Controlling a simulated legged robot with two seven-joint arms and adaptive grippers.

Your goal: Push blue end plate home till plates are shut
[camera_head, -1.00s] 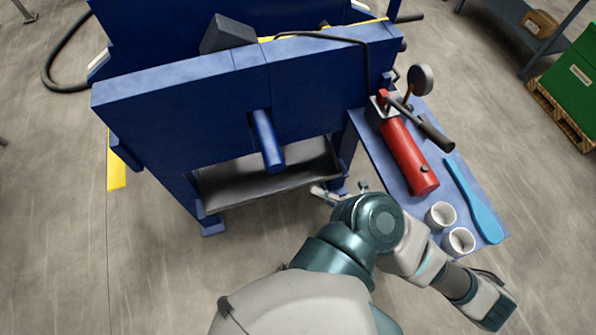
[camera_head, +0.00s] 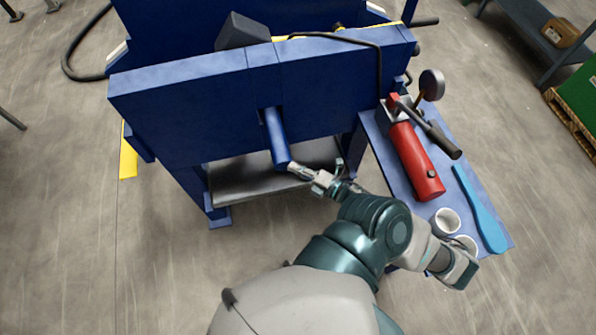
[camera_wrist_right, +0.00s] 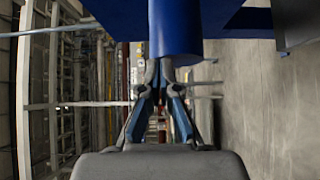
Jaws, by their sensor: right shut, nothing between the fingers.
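A large upright blue plate (camera_head: 200,105) faces me across the press in the head view. A blue cylinder (camera_head: 278,138) sticks out of its lower middle towards me. I cannot tell whether the large plate is the end plate or the frame. The filter plates and any gap between them are hidden behind it. My right gripper (camera_head: 301,172) is shut and empty, its fingertips at the near end of the cylinder. In the right wrist view the cylinder (camera_wrist_right: 175,28) lies right at the shut fingertips (camera_wrist_right: 165,68). I cannot tell whether they touch. My left gripper is out of view.
A grey tray (camera_head: 240,184) lies below the cylinder. On the right, a blue shelf (camera_head: 401,182) carries a red hand pump (camera_head: 415,165) with a gauge (camera_head: 432,84), a light-blue scraper (camera_head: 480,210) and white cups (camera_head: 447,221).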

